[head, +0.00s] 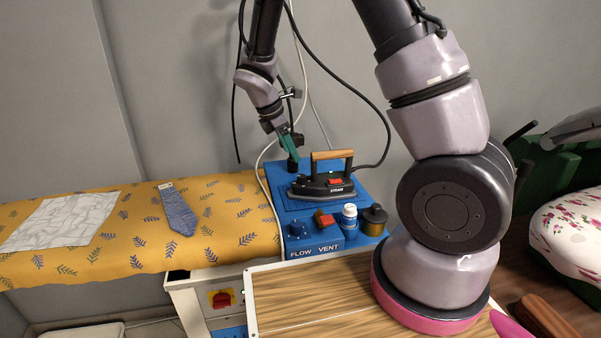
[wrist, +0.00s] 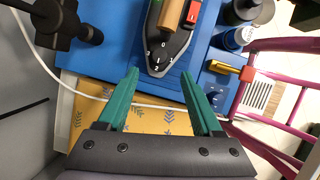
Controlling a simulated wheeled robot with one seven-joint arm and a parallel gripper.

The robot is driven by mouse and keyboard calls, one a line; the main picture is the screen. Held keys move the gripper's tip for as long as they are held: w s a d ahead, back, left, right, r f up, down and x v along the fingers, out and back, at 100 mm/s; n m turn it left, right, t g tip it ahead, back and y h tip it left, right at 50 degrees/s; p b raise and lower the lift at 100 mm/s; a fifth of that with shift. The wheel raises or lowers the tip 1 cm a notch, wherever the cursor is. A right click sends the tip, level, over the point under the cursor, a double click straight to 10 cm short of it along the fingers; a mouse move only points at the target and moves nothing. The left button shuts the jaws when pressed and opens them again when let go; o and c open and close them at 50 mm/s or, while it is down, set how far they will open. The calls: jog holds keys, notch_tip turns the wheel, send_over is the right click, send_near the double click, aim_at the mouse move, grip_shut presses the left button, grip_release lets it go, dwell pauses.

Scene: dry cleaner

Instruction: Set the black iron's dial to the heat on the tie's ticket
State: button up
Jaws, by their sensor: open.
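The black iron (head: 326,186) with a wooden handle and a red switch stands on the blue station, and its nose shows in the wrist view (wrist: 181,45). Small white marks lie on the dark nose around what looks like the dial (wrist: 157,58); its setting is too small to read. The blue patterned tie (head: 178,215) lies on the yellow cloth, with a small pale ticket (head: 166,187) at its upper end; its marking is unreadable. My gripper (head: 297,154) is open and empty beside the iron; in the wrist view its teal fingertips (wrist: 160,74) lie either side of the nose's line.
The blue station (head: 277,178) carries a FLOW knob (head: 297,227), a red VENT lever (head: 324,219), a white-capped bottle (head: 349,218) and a dark canister (head: 374,218). Cables hang behind the iron.

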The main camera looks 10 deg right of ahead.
aim_at(302, 176)
jog(key=x, duration=0.9)
jog(key=shift+f, duration=0.2)
grip_shut()
jog(key=shift+m, duration=0.4)
jog(key=m+g, duration=0.1)
jog(key=m, duration=0.1)
jog(key=m+g, duration=0.1)
jog(key=m, duration=0.2)
jog(key=shift+w+m+g, duration=0.15)
jog(key=shift+m+g, duration=0.15)
jog(key=m+g, duration=0.1)
jog(key=m, duration=0.1)
jog(key=m+y, duration=0.1)
jog(key=m, duration=0.2)
jog(key=shift+w+g, duration=0.1)
jog(key=shift+g, duration=0.3)
jog(key=shift+m, duration=0.4)
